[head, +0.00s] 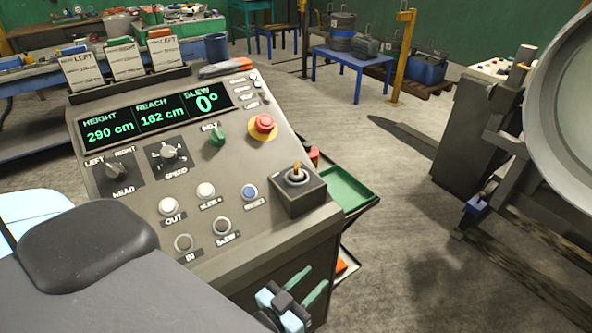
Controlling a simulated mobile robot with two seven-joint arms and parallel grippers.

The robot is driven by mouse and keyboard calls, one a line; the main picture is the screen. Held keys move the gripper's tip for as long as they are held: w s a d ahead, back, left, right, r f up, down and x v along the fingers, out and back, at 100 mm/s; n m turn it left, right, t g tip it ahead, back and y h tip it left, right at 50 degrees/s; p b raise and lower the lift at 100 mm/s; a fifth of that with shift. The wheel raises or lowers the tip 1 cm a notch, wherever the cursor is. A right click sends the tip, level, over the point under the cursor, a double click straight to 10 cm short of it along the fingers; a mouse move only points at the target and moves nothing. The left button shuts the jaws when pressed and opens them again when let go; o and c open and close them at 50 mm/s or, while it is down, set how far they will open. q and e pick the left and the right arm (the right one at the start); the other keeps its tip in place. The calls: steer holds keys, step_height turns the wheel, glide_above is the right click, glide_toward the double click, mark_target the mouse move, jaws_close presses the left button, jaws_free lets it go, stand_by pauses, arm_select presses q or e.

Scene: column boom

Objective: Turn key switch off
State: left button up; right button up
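The key switch (297,177) is on a dark square box at the right edge of the sloped grey control panel (225,162). A small orange-brown key stands up out of its round metal collar; the on and off marks are too small to read. My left gripper (311,284) is at the bottom of the head view, low in front of the panel's right front side and below the key switch. Its two green fingers are apart with nothing seen between them. It is not touching the key. My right gripper is not in view.
A red emergency-stop button (263,123), a green knob (216,135), a black selector (117,171) and several push buttons sit on the panel near the key switch. The display (150,117) is lit. A green tray (348,187) juts out at the right.

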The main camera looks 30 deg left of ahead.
arm_select(q)
steer(key=w+a+r+n+t+y, duration=0.3)
steer(key=w+a+r+n+y, duration=0.1)
steer(key=w+a+r+y, duration=0.3)
steer(key=n+g+y, duration=0.3)
steer(key=y, duration=0.1)
glide_toward(296, 174)
steer(key=w+r, duration=0.2)
steer(key=w, duration=0.1)
steer(key=shift+w+a+f+g+y+p, duration=0.3)
steer(key=shift+w+a+g+y+p, duration=0.2)
steer(key=shift+g, duration=0.6)
steer(key=shift+b+x, duration=0.3)
steer(key=shift+x, duration=3.65)
jaws_close()
